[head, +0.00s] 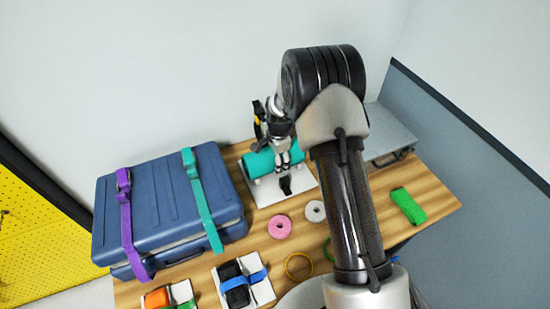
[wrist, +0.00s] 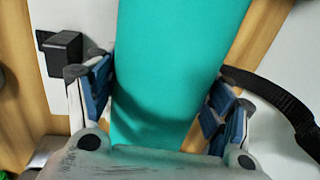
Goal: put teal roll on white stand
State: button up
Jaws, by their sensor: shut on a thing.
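The teal roll (head: 258,164) lies across the white stand (head: 262,195) near the back of the wooden table. My gripper (head: 283,160) comes down from above and is shut around the roll. In the wrist view the teal roll (wrist: 178,70) runs between the two blue-padded fingers of my gripper (wrist: 158,98). The white stand (wrist: 88,22) shows at both sides of the roll, with a black block and a black strap. Whether the roll rests on the stand or hangs just above it I cannot tell.
A blue case (head: 165,210) with purple and teal straps stands left. A pink ring (head: 279,227), a white ring (head: 315,211) and a yellow ring (head: 299,266) lie in front. A green bundle (head: 408,206) and a grey box (head: 390,135) are right.

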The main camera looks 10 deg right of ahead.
jog(key=shift+r, duration=0.1)
jog(key=shift+f, duration=0.2)
jog(key=o, duration=1.1)
jog(key=shift+o, duration=0.2)
